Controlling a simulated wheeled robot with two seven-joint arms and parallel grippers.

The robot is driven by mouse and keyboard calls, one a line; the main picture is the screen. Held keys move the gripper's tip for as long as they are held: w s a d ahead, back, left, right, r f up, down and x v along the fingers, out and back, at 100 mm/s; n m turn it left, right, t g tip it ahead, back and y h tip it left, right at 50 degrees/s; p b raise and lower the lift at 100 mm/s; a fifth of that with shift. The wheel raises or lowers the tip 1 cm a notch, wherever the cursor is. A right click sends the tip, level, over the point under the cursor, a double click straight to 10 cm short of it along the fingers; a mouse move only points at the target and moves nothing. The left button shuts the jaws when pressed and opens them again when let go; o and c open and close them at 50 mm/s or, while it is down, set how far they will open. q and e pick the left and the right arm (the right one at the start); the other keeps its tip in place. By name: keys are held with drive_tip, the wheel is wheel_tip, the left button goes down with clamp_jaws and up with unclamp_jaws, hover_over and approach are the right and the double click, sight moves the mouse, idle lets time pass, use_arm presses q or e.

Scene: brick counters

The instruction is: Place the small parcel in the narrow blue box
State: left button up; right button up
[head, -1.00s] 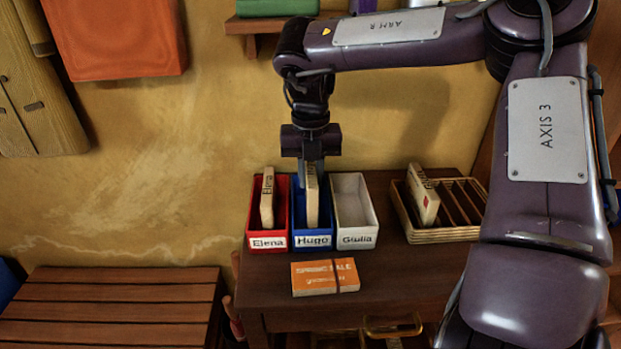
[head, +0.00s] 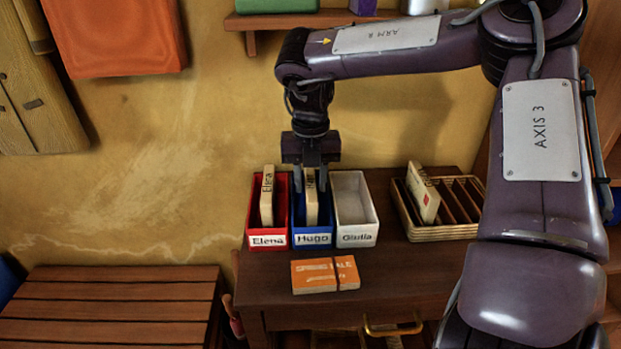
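The small parcel (head: 311,208) is a cream, narrow block. It stands upright in the narrow blue box (head: 313,240) labelled Hugo, the middle one of three boxes on the table. My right gripper (head: 310,182) hangs down over the blue box. Its two fingers show spread, one at each side of the parcel's top, and it looks open. The parcel's lower part is hidden by the box's front wall. My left gripper is not in view.
A red box (head: 268,241) labelled Elena holds a similar parcel (head: 267,200). A white box (head: 357,236) labelled Giulia looks empty. A slotted wooden rack (head: 440,235) with one parcel (head: 423,195) stands right. An orange Spring Sale packet (head: 325,275) lies in front.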

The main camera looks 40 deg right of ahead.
drive_tip(key=shift+o, duration=0.5)
drive_tip(key=shift+r, duration=0.3)
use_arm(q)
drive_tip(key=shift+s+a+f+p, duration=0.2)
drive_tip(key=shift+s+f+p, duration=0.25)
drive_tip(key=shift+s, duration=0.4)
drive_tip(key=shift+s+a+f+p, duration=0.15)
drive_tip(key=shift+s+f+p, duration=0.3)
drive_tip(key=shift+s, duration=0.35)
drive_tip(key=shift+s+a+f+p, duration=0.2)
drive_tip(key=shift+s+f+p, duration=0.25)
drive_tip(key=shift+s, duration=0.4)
use_arm(e)
wheel_tip(320, 180, up, 13)
drive_tip(key=shift+f, duration=0.15)
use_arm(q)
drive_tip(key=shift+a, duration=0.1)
use_arm(e)
drive_tip(key=shift+f, duration=0.1)
